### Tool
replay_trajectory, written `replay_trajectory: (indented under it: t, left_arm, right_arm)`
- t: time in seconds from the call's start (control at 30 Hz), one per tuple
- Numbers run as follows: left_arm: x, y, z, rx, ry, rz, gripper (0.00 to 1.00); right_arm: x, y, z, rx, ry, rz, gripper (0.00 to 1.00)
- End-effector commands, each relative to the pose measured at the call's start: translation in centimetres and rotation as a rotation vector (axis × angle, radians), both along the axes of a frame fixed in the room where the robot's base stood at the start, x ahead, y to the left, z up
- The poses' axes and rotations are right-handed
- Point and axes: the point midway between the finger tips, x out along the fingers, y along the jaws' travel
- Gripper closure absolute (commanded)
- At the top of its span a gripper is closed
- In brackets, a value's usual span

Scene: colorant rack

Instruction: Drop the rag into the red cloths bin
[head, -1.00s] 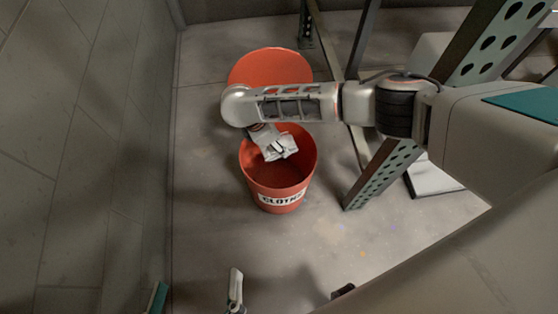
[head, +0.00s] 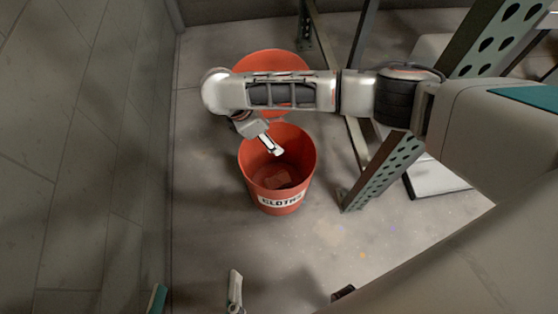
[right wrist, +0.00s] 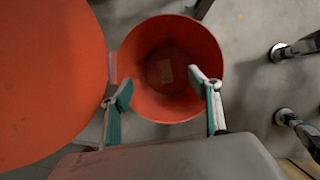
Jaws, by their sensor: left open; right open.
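The red bin labelled CLOTHS (head: 308,160) stands upright on the floor. My right gripper (head: 272,147) is above its mouth, pointing down, with nothing seen between its fingers. In the right wrist view the right gripper (right wrist: 164,90) is open, and its spread fingers frame the mouth of the red bin (right wrist: 218,62). A dull, flat patch that looks like the rag (right wrist: 166,72) lies at the bottom inside the bin; it is dim and tinted red. My left gripper (head: 197,290) is open and empty at the bottom edge of the head view, apart from the bin.
A second round red object (head: 285,60) is just behind the bin, partly hidden by my right arm. A perforated metal rack post (head: 385,170) stands close to the bin's right. A wall (head: 90,150) runs along the left. The floor (head: 290,255) in front is clear.

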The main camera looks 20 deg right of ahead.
Motion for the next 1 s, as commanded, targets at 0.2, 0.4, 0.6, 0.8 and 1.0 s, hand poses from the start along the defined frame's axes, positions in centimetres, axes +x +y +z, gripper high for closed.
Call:
replay_trajectory:
  t: [0.2, 0.4, 0.6, 0.8, 1.0]
  left_arm:
    - [0.0, 0.0, 0.0, 0.000, 0.000, 0.000, 0.01]
    - [0.0, 0.0, 0.0, 0.000, 0.000, 0.000, 0.01]
    - [0.0, 0.0, 0.0, 0.000, 0.000, -0.001, 0.01]
    - [0.0, 0.0, 0.0, 0.000, -0.001, -0.001, 0.01]
    - [0.0, 0.0, 0.0, 0.000, 0.000, 0.000, 0.01]
  right_arm:
    - [0.1, 1.4, 3.3, 0.001, -0.001, 0.000, 0.38]
    - [0.0, 1.8, 4.3, -0.001, 0.000, 0.000, 0.38]
    - [0.0, 1.8, 4.4, -0.001, 0.001, -0.001, 0.38]
    - [0.0, 1.8, 4.4, 0.000, 0.001, -0.001, 0.38]
    - [0.0, 1.8, 4.4, 0.000, 0.000, -0.001, 0.38]
